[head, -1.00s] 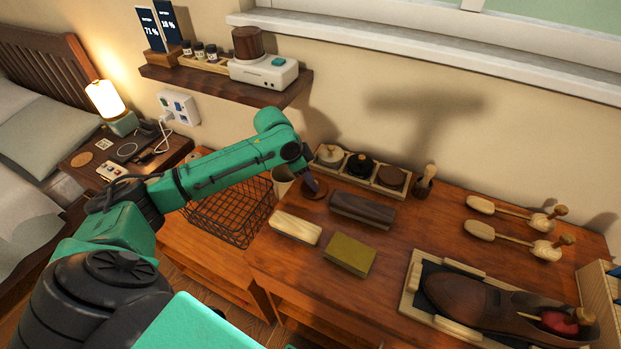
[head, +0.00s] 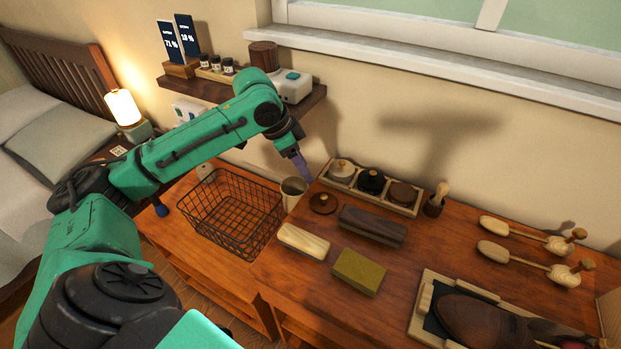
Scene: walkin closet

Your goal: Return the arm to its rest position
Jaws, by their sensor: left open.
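My left arm (head: 190,150) is green with black joints and reaches in from the left, across the lower shelf and the back wall. My left gripper (head: 304,170) is open and points down, above the cup and the back left corner of the wooden bench top. I see nothing held in it. It is apart from the round brown lid (head: 323,203), which lies on the bench top below it. My right gripper is not in view.
A wire basket (head: 232,212) and a cup (head: 292,192) stand below my arm. The bench holds a tray of tins (head: 372,181), brushes (head: 372,226), a yellowish block (head: 359,271) and a shoe (head: 490,325). A wall shelf (head: 312,100) is behind my gripper.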

